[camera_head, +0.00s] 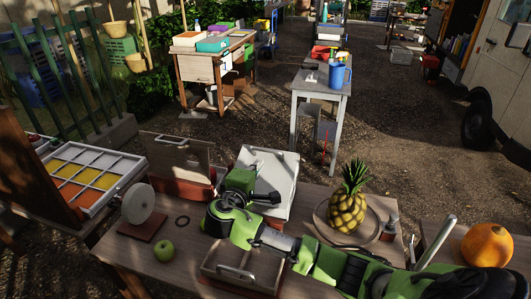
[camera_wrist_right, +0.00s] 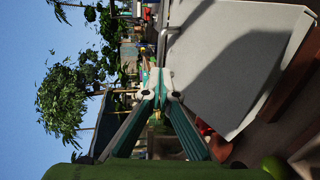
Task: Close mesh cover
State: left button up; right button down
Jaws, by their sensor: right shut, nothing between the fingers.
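A pale, flat cover with a thin handle (camera_head: 282,166) lies behind my right wrist in the head view. I take it for the mesh cover, but no mesh can be made out. It looks tilted; how far it stands open cannot be told. In the right wrist view a large pale panel (camera_wrist_right: 232,62), likely the same cover, fills the upper right. My right gripper (camera_head: 268,197) is over the cover's near left part in the head view. In the right wrist view its fingers (camera_wrist_right: 161,76) are shut and empty, beside the panel; contact is unclear. My left gripper is not in view.
The table also holds a pineapple (camera_head: 347,211), a green apple (camera_head: 162,250), a white disc on a stand (camera_head: 138,203) and a tray with a handle (camera_head: 237,274). A divided box (camera_head: 107,190) stands at left. An orange pumpkin (camera_head: 487,245) sits at right.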

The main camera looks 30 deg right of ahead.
jog(key=p, duration=0.2)
send_near(269, 155)
jog(key=w+d+r, duration=0.2)
jog(key=shift+d+r, duration=0.2)
jog(key=shift+r, duration=0.2)
jog(key=shift+w+d+f, duration=0.2)
jog(key=shift+d, duration=0.15)
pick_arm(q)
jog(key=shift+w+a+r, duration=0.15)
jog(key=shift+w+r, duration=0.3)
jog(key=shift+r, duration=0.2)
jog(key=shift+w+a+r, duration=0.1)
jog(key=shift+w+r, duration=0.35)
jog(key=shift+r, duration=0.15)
pick_arm(e)
jog(key=shift+w+d, duration=0.1)
